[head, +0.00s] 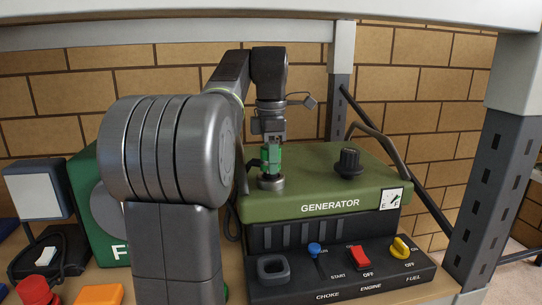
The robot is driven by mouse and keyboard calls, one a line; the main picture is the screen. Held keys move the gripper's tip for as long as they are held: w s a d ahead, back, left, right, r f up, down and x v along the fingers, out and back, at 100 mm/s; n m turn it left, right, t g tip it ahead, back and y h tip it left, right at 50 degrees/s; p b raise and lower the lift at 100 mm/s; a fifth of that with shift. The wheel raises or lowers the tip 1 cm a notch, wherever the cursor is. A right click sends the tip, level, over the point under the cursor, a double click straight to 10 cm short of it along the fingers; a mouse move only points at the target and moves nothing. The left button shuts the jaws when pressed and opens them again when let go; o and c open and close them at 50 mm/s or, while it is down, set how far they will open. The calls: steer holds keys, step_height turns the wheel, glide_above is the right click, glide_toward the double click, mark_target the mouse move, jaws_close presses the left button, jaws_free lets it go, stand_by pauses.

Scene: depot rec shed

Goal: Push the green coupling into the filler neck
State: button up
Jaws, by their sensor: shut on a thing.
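The green coupling (274,156) is upright in the head view, held in my gripper (267,158). My gripper points down and is shut on the coupling. The filler neck (270,182) is a short grey metal ring on the left part of the green top of the generator (313,180). The coupling's lower end is right over the neck and appears to meet it. I cannot tell whether it is inside the neck or only touching it.
A black knob (348,163) stands on the generator top, right of the neck. A dark handle bar (372,133) rises behind it. A control panel (340,270) is in front. A shelf post (497,165) stands right. A green box (92,200) stands left.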

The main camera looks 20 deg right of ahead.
steer(key=shift+f, duration=0.3)
steer(key=o, duration=1.1)
steer(key=shift+c, duration=0.2)
step_height(320, 180, up, 10)
steer(key=p, duration=0.4)
steer(key=shift+p, duration=0.35)
steer(key=shift+r+p, duration=1.05)
steer(key=shift+p, duration=0.05)
steer(key=shift+f, duration=0.15)
step_height(320, 180, down, 12)
steer(key=b, duration=0.7)
steer(key=shift+r, duration=0.25)
